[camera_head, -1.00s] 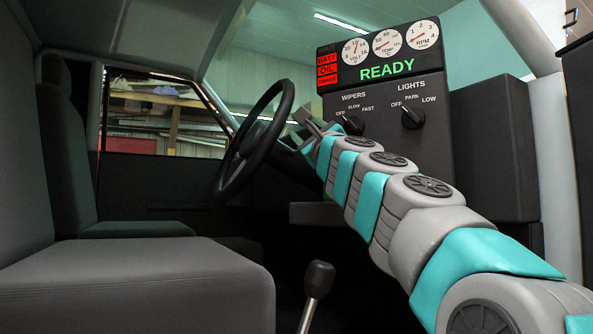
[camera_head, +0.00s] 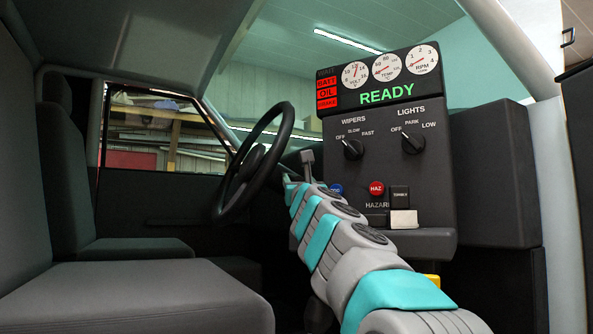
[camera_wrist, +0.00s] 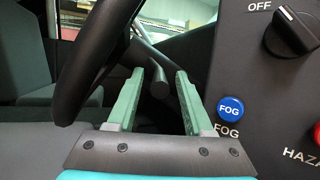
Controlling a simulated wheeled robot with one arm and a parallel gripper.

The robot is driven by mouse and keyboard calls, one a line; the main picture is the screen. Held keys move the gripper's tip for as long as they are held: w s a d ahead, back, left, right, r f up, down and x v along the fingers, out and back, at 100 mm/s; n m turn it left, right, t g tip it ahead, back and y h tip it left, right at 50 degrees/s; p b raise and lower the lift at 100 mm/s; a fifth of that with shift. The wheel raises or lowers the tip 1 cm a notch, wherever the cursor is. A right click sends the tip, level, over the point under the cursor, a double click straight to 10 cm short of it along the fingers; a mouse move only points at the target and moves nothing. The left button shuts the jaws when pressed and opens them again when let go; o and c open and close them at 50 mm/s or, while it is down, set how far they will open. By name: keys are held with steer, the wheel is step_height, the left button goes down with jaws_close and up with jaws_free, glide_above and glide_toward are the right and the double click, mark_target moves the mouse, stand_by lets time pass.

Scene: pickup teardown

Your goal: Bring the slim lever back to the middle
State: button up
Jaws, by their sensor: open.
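My gripper (camera_wrist: 160,95) is open, with its two green fingers spread wide beside the steering column. A slim dark lever (camera_wrist: 158,88) shows between the fingers in the wrist view, with its rounded end toward me. I see no contact between the lever and either finger. In the head view my gripper (camera_head: 289,181) is near the right side of the steering wheel, mostly hidden by my arm, and I cannot make out the lever there.
The steering wheel (camera_head: 252,160) is close on the left, also in the wrist view (camera_wrist: 97,60). The dashboard panel (camera_head: 430,180) stands on the right, with a blue FOG button (camera_wrist: 231,109) and a red hazard button (camera_head: 376,188). A seat (camera_head: 120,300) fills the lower left.

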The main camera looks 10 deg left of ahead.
steer(key=shift+w+a+r, duration=0.1)
steer(key=shift+w, duration=0.35)
jaws_close()
stand_by(1.2)
